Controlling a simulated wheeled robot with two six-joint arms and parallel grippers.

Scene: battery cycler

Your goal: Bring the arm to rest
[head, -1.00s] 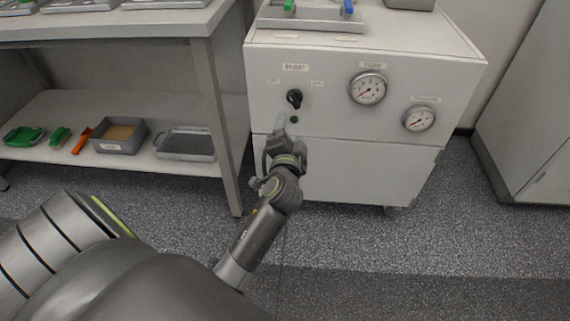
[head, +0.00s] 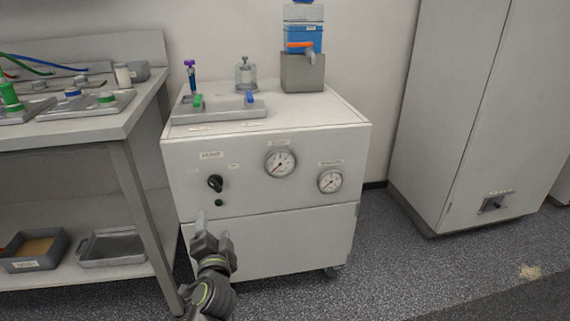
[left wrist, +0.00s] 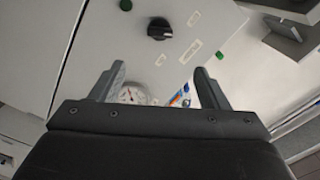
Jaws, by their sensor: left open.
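My left gripper (head: 211,229) is in front of the cabinet's front face in the head view, below the black knob (head: 215,183) and the small green button (head: 219,203). In the left wrist view its two fingers (left wrist: 158,88) stand apart with nothing held between them. The black knob also shows in the left wrist view (left wrist: 159,29), beyond the fingers and apart from them. My right gripper is in neither view.
The white cabinet (head: 285,240) carries two gauges (head: 280,162) and valves on top. A bench (head: 80,134) with a lower shelf stands at left. A tall cabinet (head: 450,110) stands at right. Speckled floor (head: 390,260) between them is clear.

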